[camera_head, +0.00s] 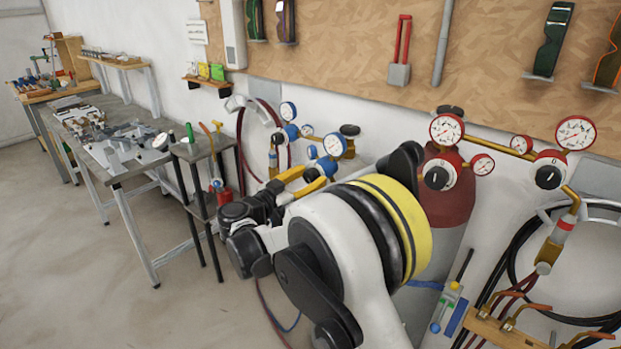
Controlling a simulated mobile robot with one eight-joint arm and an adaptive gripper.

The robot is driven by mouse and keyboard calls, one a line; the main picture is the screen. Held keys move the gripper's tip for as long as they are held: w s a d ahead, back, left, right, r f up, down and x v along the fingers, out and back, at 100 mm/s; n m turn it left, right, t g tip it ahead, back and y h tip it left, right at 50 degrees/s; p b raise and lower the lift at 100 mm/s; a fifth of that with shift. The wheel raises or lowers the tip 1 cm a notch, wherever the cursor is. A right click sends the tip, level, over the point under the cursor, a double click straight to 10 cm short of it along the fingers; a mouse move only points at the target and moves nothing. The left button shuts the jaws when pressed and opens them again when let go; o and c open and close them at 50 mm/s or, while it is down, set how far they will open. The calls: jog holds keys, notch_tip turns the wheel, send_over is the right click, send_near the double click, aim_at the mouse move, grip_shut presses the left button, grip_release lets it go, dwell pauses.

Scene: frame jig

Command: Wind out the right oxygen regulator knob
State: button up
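Two blue oxygen regulators are on the wall side at the picture's middle. The left blue regulator (291,131) has a white gauge above it. The right blue regulator (328,166) has a white gauge (334,145) at its upper right and a smaller gauge at its upper left. My gripper (310,179), with yellow fingers, reaches from the lower left to the right regulator's front. The fingers stand apart, with their tips at or very near its knob. The knob is mostly hidden, and I cannot tell whether the fingers touch it.
A red cylinder (447,190) with red regulators stands to the right, partly behind my large arm link. Another red regulator (549,171) and coiled hoses are farther right. A small stand (203,148) and a long workbench (115,174) are left. The floor at lower left is clear.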

jog(key=c, duration=0.7)
jog(key=shift+n, duration=0.3)
jog(key=n, duration=0.5)
jog(key=shift+p, duration=0.3)
jog(key=n, duration=0.6)
jog(key=shift+s+n, duration=0.1)
jog(key=shift+n, duration=0.2)
jog(key=n, duration=0.3)
jog(key=shift+d+n, duration=0.1)
jog(key=shift+n, duration=0.3)
jog(key=n, duration=0.3)
jog(key=shift+n+p, duration=0.3)
jog(key=n, duration=0.6)
jog(key=shift+r, duration=0.1)
jog(key=shift+n, duration=0.4)
